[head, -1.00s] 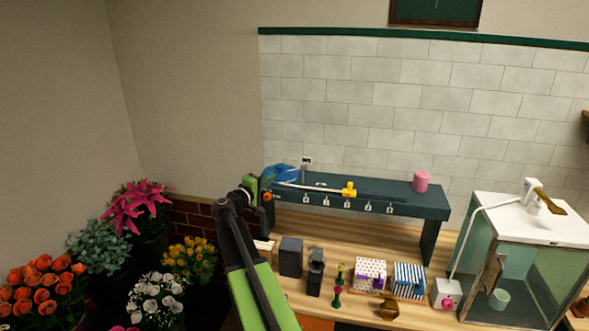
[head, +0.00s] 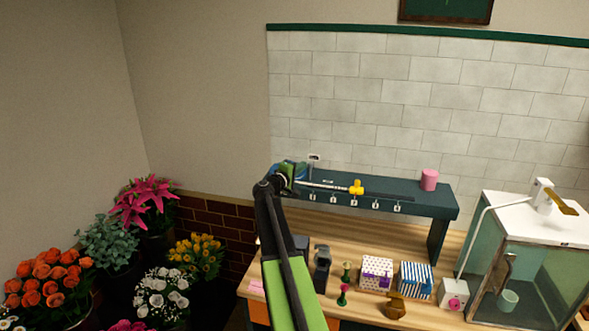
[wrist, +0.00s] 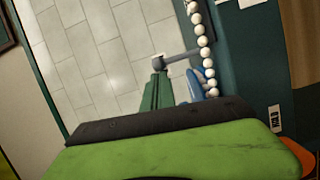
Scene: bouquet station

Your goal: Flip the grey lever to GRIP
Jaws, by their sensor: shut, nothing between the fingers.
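The grey lever (wrist: 180,56) shows in the wrist view as a short grey bar with a round knob at its left end, beside a string of white beads. My gripper (wrist: 158,80) is shut and empty. Its green fingertips appear just below the knob; I cannot tell whether they touch it. In the head view my gripper is at the left end of the dark teal shelf (head: 442,202), where my arm hides much of that end. I cannot make out the lever there. A small label (wrist: 275,118) with dark letters is unreadable.
The white beads (wrist: 203,40) and a blue object (wrist: 194,84) lie close right of my fingers. A yellow piece (head: 356,187) and a pink cylinder (head: 429,180) are on the shelf. Boxes, including a striped one (head: 415,280), stand below. Flowers (head: 50,277) fill the lower left.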

